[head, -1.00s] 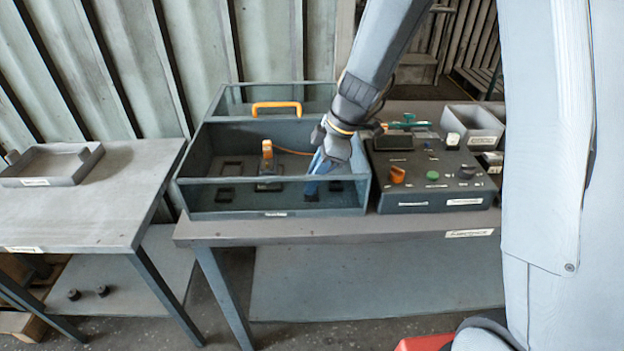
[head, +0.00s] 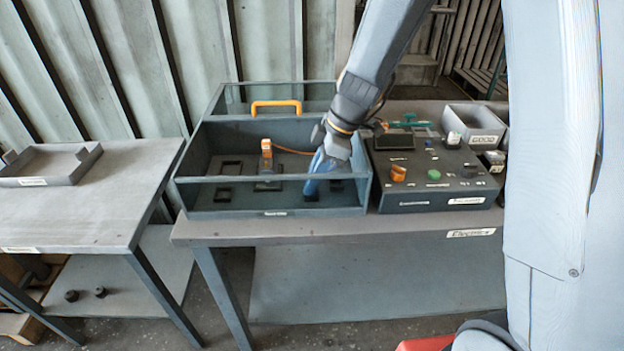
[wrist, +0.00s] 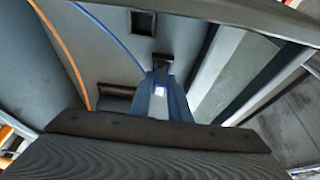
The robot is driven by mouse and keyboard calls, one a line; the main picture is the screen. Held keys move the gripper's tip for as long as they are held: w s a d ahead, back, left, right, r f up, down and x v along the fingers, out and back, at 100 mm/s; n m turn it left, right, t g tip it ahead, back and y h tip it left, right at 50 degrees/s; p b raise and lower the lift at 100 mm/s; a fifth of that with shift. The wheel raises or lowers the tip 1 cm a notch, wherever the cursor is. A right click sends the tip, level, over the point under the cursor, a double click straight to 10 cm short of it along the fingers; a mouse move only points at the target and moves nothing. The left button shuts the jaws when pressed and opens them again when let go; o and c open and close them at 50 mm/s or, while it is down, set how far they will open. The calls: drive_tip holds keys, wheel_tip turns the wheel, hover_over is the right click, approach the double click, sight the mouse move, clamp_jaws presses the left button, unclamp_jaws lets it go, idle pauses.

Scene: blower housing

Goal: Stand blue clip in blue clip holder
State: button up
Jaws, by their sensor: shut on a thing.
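My gripper (head: 321,172) is inside the grey blower housing (head: 268,203), toward its right end. It is shut on the blue clip (head: 312,187), which points down toward the housing floor. In the wrist view the blue clip (wrist: 160,95) extends from the jaws, and its far end is at a dark socket-like holder (wrist: 163,60) on the floor. I cannot tell whether the tip is inside that holder or just above it. A blue cable (wrist: 110,35) runs from the clip across the floor.
An orange clip (head: 266,150) stands in the housing, with an orange cable (head: 292,152) running right. The housing's front rail (head: 240,179) is close to my gripper. A control box (head: 435,190) stands right of the housing.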

drive_tip(key=shift+f+b, duration=0.4)
idle(0.4)
drive_tip(key=o, duration=0.9)
drive_tip(key=shift+r, duration=0.15)
drive_tip(key=b+v, duration=0.1)
drive_tip(key=v, duration=0.6)
drive_tip(key=shift+r+b, duration=0.25)
drive_tip(key=shift+b, duration=0.05)
drive_tip(key=shift+d+r, duration=0.1)
drive_tip(key=shift+d, duration=0.05)
